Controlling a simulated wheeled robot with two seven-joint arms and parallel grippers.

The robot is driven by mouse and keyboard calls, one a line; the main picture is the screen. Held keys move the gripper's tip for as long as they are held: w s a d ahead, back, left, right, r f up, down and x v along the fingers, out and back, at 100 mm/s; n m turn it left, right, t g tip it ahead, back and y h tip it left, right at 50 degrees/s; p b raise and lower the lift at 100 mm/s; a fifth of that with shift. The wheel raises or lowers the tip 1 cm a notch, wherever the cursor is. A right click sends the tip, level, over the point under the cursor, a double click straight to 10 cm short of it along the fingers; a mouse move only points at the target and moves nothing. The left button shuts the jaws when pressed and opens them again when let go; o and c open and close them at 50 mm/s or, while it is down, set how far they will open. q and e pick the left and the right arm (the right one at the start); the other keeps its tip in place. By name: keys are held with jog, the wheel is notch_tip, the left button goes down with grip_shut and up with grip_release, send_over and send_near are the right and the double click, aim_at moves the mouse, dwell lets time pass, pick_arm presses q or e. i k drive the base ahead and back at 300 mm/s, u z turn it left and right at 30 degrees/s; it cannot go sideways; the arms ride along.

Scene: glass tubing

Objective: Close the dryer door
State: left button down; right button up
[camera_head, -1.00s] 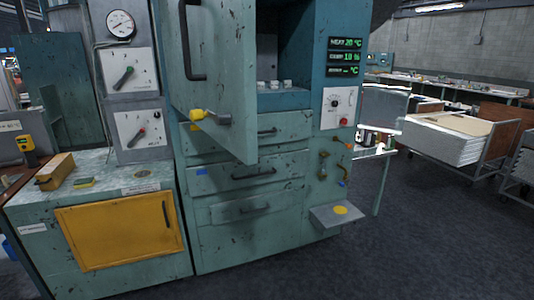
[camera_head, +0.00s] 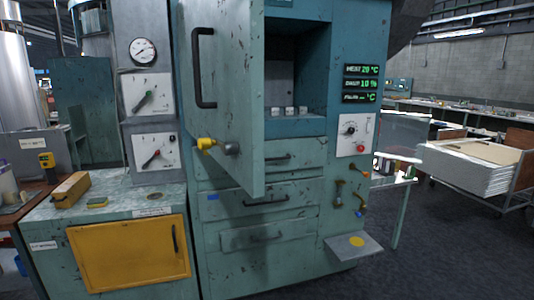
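The dryer (camera_head: 357,90) is a worn teal cabinet in the middle of the head view. Its door (camera_head: 235,110) stands open, swung out toward me on the left side of the opening. The door has a black vertical handle (camera_head: 203,68) and a yellow-tipped latch lever (camera_head: 208,144) on its face. Inside the open chamber (camera_head: 309,115), several small white pieces (camera_head: 289,112) stand in a row. The door hides the left part of the chamber. Neither of my grippers shows in the view.
Drawers (camera_head: 265,200) sit below the chamber, and a small shelf (camera_head: 353,246) juts out at lower right. A counter with a yellow panel (camera_head: 130,252) stands left. A cart of stacked sheets (camera_head: 465,165) is at right. Dark floor (camera_head: 440,250) is clear at front right.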

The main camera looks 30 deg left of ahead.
aim_at(221, 42)
jog(key=z, duration=0.2)
jog(key=i, duration=0.7)
jog(key=u, duration=0.6)
jog(key=i, duration=0.4)
jog(key=u, duration=0.5)
